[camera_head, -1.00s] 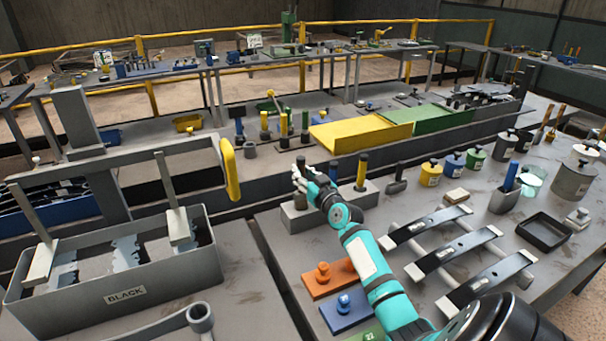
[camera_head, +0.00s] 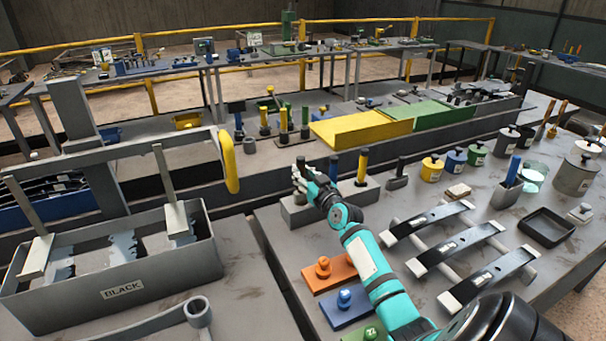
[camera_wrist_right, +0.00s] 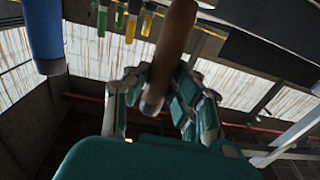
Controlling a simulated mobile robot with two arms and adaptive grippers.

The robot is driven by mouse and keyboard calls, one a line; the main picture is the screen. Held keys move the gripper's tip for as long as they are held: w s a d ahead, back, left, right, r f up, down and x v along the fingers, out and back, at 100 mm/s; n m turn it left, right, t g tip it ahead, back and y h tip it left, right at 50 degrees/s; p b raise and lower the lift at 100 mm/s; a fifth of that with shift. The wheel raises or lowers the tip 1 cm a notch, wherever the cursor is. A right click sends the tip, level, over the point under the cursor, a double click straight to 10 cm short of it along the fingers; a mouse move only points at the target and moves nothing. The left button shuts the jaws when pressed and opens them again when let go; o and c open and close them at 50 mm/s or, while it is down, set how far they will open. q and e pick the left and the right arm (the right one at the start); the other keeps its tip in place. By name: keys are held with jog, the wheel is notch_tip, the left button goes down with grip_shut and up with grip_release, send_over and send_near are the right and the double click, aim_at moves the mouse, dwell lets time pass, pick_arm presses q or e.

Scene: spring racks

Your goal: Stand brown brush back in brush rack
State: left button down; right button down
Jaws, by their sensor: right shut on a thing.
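My right gripper (camera_head: 300,178) is above the rack's left end, shut on the brown brush (camera_head: 300,197). In the right wrist view the brown handle (camera_wrist_right: 172,48) runs between the fingers (camera_wrist_right: 160,100). The brush's lower end is hidden, so I cannot tell whether it sits in the rack. My left gripper is not in view.
A grey bin marked BLACK (camera_head: 122,291) stands at the left. Orange (camera_head: 325,275) and blue (camera_head: 347,308) plates lie beside my right arm. Dark bars on rollers (camera_head: 433,222) lie right of it. A yellow tray (camera_head: 355,132) is behind.

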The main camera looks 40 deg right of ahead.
aim_at(303, 160)
jog(key=shift+f+b, duration=1.25)
jog(key=shift+f, duration=0.15)
jog(key=c, duration=0.6)
grip_release()
jog(key=shift+r, duration=0.15)
jog(key=shift+r+p, duration=3.25)
jog(key=shift+r, duration=0.2)
